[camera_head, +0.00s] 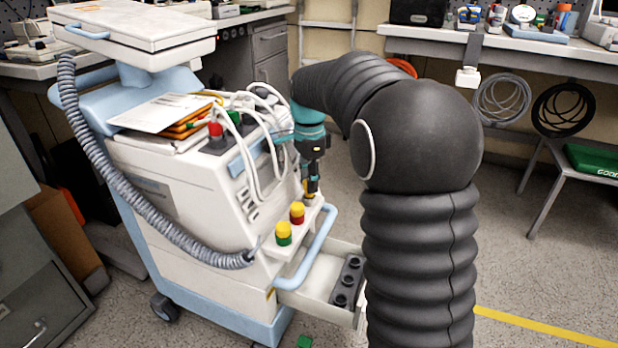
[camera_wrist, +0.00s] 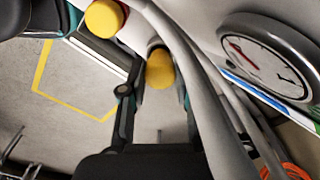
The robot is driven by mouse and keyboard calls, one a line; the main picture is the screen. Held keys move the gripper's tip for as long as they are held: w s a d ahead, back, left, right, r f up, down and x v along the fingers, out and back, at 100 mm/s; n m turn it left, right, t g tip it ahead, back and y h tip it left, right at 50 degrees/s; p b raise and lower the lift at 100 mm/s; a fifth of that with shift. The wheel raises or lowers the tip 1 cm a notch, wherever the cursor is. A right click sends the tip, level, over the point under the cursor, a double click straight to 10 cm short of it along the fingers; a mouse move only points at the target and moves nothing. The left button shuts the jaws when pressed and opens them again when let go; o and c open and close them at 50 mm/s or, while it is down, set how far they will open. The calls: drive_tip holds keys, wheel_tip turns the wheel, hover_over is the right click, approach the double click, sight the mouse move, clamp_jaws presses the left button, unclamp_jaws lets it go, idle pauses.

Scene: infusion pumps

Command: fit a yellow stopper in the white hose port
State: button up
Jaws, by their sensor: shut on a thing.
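My gripper (camera_head: 311,182) points down at the right end of the cart's front ledge and is shut on a yellow stopper (camera_head: 311,187). In the wrist view the stopper (camera_wrist: 160,68) shows between the fingertips. Two other yellow stoppers sit on the ledge, one on a green port (camera_head: 284,239) and one on a red port (camera_head: 297,218). One of these yellow tops (camera_wrist: 104,18) also shows in the wrist view. I cannot make out the white hose port; the area under the held stopper is small and partly hidden by the gripper.
White hoses (camera_head: 262,150) hang beside my gripper and cross close by in the wrist view (camera_wrist: 195,80). A blue rail (camera_head: 322,240) curves around the ledge. Below, an open drawer (camera_head: 312,282) holds a black rack (camera_head: 346,284). A round gauge (camera_wrist: 268,55) is at right.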

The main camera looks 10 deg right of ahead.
drive_tip(key=shift+f+b, duration=0.3)
drive_tip(key=shift+f, duration=0.5)
